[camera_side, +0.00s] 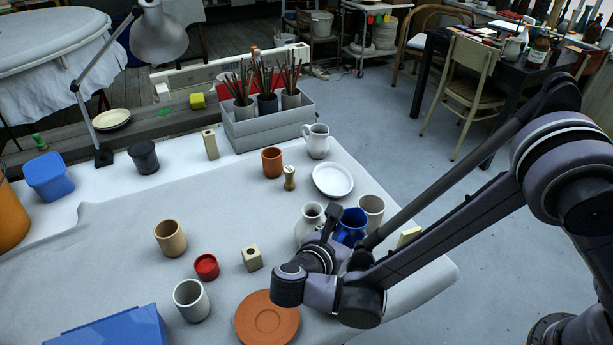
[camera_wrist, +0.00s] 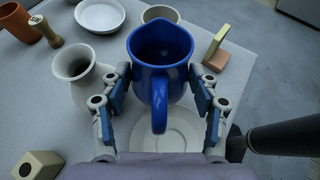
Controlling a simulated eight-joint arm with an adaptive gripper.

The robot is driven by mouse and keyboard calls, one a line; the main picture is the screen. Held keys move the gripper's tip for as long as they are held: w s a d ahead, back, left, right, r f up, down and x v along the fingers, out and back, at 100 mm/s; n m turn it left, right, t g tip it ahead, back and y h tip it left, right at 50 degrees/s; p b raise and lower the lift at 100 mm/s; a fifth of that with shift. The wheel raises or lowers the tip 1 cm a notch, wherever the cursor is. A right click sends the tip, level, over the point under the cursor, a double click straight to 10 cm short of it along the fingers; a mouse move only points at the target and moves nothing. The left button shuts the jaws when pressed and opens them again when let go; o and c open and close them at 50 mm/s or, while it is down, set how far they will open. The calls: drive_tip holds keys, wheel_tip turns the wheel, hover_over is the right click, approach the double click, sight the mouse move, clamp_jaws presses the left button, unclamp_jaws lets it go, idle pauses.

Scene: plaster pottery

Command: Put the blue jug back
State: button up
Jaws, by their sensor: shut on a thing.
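The blue jug (camera_wrist: 162,58) is upright between the two fingers of my gripper (camera_wrist: 160,92) in the wrist view, with its handle toward the camera. My gripper is shut on the jug's sides. A white saucer (camera_wrist: 172,143) lies below and on the near side of the jug; I cannot tell whether the jug touches it or hangs above it. In the side view the blue jug (camera_side: 351,226) shows behind my wrist, which hides its lower part and the saucer.
A pale vase (camera_wrist: 76,68) stands close to the left finger. A cream cup (camera_side: 371,209) is just behind the jug. Small blocks (camera_wrist: 215,47) lie to its right. A white plate (camera_side: 333,179) and a terracotta saucer (camera_side: 267,319) are farther off. The table's right edge is near.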

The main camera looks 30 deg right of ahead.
drive_tip(key=shift+s+a+f+t+h+b, duration=0.2)
drive_tip(key=shift+a+f+t+h+b, duration=0.1)
drive_tip(key=shift+a+h, duration=0.1)
drive_tip(key=shift+r, duration=0.2)
